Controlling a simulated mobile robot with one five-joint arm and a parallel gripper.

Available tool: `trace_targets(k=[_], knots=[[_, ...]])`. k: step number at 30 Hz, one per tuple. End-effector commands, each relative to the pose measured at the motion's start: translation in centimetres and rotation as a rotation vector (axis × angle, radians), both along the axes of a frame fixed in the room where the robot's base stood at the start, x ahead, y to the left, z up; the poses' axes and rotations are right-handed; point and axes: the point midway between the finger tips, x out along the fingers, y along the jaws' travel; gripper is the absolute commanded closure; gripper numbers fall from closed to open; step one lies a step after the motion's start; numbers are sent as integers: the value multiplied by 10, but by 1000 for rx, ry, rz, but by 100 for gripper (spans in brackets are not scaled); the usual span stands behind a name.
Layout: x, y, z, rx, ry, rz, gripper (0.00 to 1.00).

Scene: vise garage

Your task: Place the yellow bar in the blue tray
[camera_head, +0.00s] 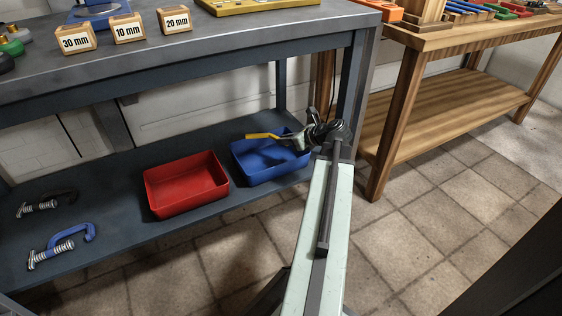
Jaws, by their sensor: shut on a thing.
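The yellow bar (261,136) is held by my gripper (281,138) above the blue tray. The bar points out to the left of the jaws, over the tray's back left part. The blue tray (262,177) stands on the lower shelf of the grey bench, near its right end. My gripper is shut on the bar and reaches in from the right over the tray. The gripper and arm hide part of the tray's inside and its right side. The gap between bar and tray is hard to judge.
A red tray (186,190) stands left of the blue tray. A blue clamp (62,246) and a dark clamp (45,205) lie on the shelf's left. The bench top (240,33) overhangs the shelf. A wooden table (450,40) stands at the right, with tiled floor before it.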

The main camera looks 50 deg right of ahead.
Motion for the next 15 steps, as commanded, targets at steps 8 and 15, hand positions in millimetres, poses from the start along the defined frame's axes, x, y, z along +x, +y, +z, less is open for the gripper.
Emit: trace_targets(k=[8,15], knots=[[-3,-3,-29,0,0,-5,100],[-3,-4,-66,0,0,-6,100]])
